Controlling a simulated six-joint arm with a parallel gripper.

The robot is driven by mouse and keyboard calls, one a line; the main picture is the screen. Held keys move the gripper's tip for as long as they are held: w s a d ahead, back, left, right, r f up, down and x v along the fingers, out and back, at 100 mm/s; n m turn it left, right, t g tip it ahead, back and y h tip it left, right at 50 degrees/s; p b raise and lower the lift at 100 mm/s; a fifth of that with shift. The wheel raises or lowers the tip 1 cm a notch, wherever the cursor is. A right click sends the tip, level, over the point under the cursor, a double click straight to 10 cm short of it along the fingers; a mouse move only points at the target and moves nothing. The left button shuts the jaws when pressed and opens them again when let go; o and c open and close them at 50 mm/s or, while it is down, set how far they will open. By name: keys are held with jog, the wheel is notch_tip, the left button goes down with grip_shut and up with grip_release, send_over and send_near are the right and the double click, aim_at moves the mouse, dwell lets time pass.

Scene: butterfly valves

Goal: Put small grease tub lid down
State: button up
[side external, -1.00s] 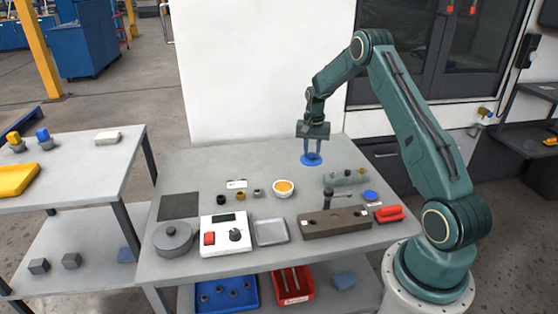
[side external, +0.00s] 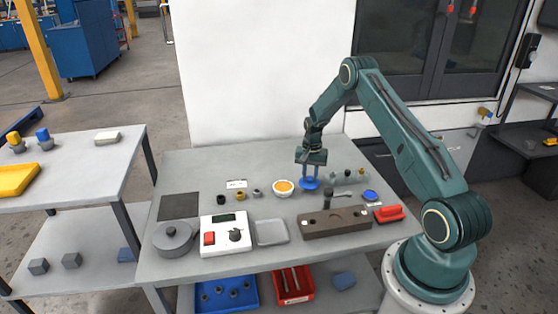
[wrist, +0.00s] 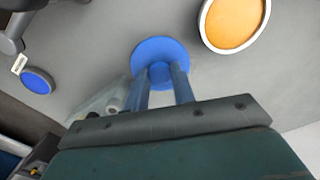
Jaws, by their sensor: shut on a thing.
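A blue round lid (side external: 309,184) is held in my gripper (side external: 311,174), low over the table just right of the white grease tub (side external: 283,188). In the wrist view, my gripper (wrist: 163,82) is shut on the knob of the lid (wrist: 158,52). The tub shows there with orange grease (wrist: 234,20), open and uncovered, apart from the lid. I cannot tell whether the lid touches the table. A second blue disc (side external: 370,196) lies on the table at the right; it also shows in the wrist view (wrist: 38,80).
A white control box (side external: 226,233), grey tray (side external: 271,232) and round grey pot (side external: 173,238) stand at the front left.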

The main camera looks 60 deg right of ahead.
aim_at(310, 177)
jog(key=shift+f, duration=1.3)
jog(key=shift+f, duration=0.1)
jog(key=o, duration=1)
jog(key=shift+c, duration=0.2)
notch_tip(310, 177, up, 12)
jog(key=shift+r, duration=0.2)
